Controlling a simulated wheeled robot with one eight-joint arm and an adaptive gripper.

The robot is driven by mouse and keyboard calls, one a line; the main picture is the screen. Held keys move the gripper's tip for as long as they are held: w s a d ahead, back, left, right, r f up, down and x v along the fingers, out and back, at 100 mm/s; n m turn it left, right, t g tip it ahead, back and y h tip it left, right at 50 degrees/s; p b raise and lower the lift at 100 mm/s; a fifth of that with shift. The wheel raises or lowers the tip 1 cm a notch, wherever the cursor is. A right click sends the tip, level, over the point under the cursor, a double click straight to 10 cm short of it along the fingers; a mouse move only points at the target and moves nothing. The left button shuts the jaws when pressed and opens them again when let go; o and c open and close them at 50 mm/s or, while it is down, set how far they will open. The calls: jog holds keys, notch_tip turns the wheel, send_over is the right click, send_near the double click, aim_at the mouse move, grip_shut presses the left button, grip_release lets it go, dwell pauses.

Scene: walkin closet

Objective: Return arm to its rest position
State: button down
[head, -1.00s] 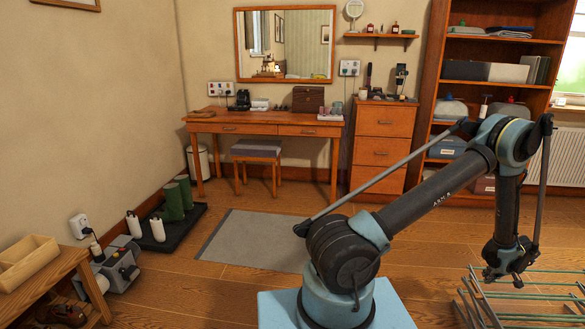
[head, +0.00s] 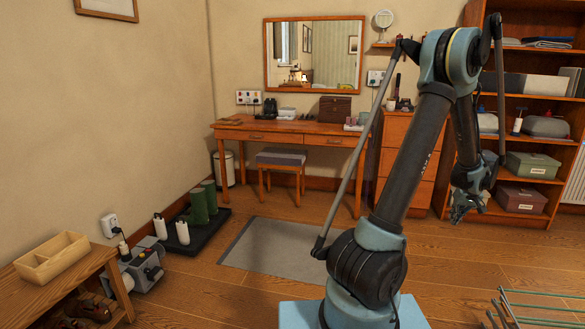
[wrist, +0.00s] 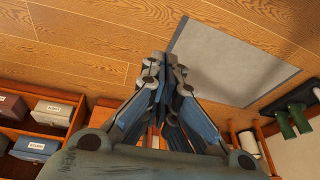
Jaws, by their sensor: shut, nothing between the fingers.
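My gripper (head: 458,212) hangs at the end of my raised arm, in front of the lower shelves at the right of the head view. Its jaws are shut and hold nothing. In the wrist view my gripper (wrist: 165,62) has its fingertips together, with the wooden floor (wrist: 100,45) and grey mat (wrist: 230,58) beyond them. The upper arm rises steeply from the base and the forearm drops down from the elbow.
A shelf unit (head: 468,180) with storage boxes stands behind the gripper. A green-wired rack (head: 540,305) is on the floor at the lower right. A wooden desk (head: 290,128) and stool (head: 281,158) stand at the back. The grey mat (head: 270,250) and nearby floor are clear.

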jog(key=s+a+r, duration=0.1)
jog(key=a+r, duration=0.4)
jog(key=a, duration=0.6)
jog(key=a+r+n+g, duration=0.1)
jog(key=a+r, duration=0.3)
jog(key=a, duration=0.6)
jog(key=s+a+r, duration=0.1)
jog(key=a+r, duration=0.4)
jog(key=a, duration=0.6)
jog(key=s+a+f, duration=0.2)
jog(key=s+a, duration=0.7)
jog(key=s, duration=0.1)
jog(key=s+a+f+n, duration=0.1)
jog(key=s+a+f, duration=0.2)
jog(key=s+a, duration=0.6)
jog(key=shift+s+a+f+g, duration=0.2)
jog(key=shift+s+f+g, duration=0.1)
jog(key=shift+s, duration=0.2)
